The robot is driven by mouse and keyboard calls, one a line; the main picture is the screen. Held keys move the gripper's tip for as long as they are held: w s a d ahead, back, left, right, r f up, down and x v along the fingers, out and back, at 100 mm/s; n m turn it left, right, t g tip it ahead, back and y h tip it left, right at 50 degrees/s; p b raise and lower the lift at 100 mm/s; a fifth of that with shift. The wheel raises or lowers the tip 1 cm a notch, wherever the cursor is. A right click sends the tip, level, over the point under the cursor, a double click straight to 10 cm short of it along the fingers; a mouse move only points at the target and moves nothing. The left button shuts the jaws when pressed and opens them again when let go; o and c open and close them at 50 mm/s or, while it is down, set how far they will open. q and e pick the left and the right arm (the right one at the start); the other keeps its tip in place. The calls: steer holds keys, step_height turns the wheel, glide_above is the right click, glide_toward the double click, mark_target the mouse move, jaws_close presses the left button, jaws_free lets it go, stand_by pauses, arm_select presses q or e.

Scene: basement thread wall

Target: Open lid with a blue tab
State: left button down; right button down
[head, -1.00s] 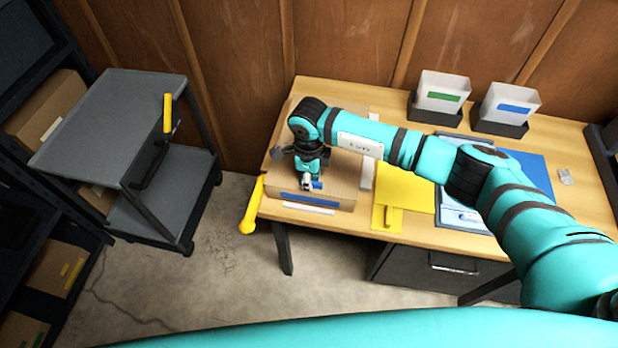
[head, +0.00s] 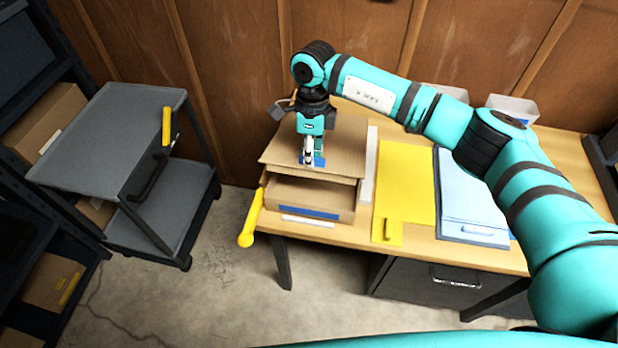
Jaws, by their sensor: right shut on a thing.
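A cardboard box (head: 313,199) with a blue strip on its front stands at the left end of the wooden desk. Its cardboard lid (head: 341,155) is raised at the front, with a dark gap between it and the box. A blue tab (head: 319,162) is at the lid's front edge. My right gripper (head: 309,160) is shut on the blue tab and points down from above; its fingers partly hide the tab. My left gripper is not in view.
A yellow folder (head: 405,180) and a pale blue clipboard (head: 464,195) lie right of the box. Two white bins stand behind my right arm. A yellow handle (head: 250,220) sticks out at the desk's left edge. A grey cart (head: 110,140) stands left.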

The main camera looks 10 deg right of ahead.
steer(key=w+d+r+b, duration=0.1)
steer(key=w+r, duration=0.3)
steer(key=r, duration=0.3)
steer(key=shift+w+d+r+b, duration=0.3)
steer(key=shift+w+d+r, duration=0.05)
steer(key=shift+d, duration=0.05)
steer(key=c, duration=1.6)
jaws_free()
steer(key=shift+f, duration=0.1)
steer(key=shift+o, duration=1.2)
steer(key=shift+w+f, duration=0.1)
steer(key=shift+w, duration=0.1)
